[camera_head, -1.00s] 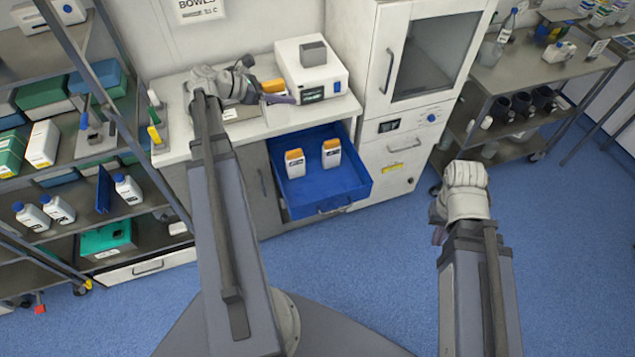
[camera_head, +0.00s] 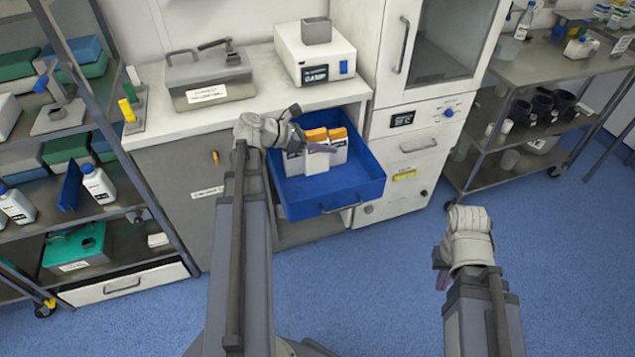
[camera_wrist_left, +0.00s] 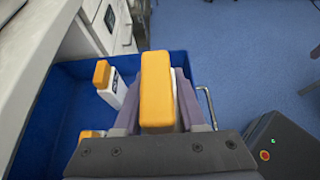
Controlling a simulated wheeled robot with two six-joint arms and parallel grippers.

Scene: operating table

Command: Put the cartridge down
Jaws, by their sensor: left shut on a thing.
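My left gripper (camera_head: 308,146) is over the open blue drawer (camera_head: 350,190), shut on a white cartridge with an orange cap (camera_head: 317,160). In the left wrist view the held cartridge (camera_wrist_left: 157,88) stands between the two fingers, cap toward the camera. Two similar cartridges stand in the drawer: one to the right of the held one (camera_head: 339,148), one to its left (camera_head: 292,163), partly hidden by the gripper. I cannot tell whether the held cartridge touches the drawer floor. My right gripper (camera_head: 440,268) is low over the blue floor, away from the drawer; its fingers are unclear.
The counter (camera_head: 160,125) above the drawer holds a metal lidded box (camera_head: 210,78) and a white device (camera_head: 315,58). A tall white cabinet (camera_head: 385,100) stands right of the drawer. Shelves with bottles are at the left. The drawer's front part is clear.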

